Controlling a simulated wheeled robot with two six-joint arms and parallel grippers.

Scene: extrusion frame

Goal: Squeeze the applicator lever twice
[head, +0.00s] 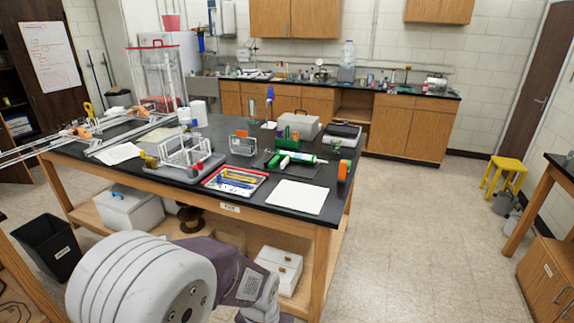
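A green and white tube-shaped tool (297,157), which looks like the applicator, lies on the black-topped table near its right end. It rests by a dark mat, with a darker green part at its left end. Its lever is too small to make out. One of my arms crosses the bottom of the head view, below the table's front edge and well apart from the tool. Neither of my grippers shows in the view.
On the table (216,126), a white sheet (297,196), a red-rimmed tray (235,181) of pens and an orange item (343,170) lie near the tool. A wire rack (187,154) stands to the left. Open floor (420,220) lies to the right.

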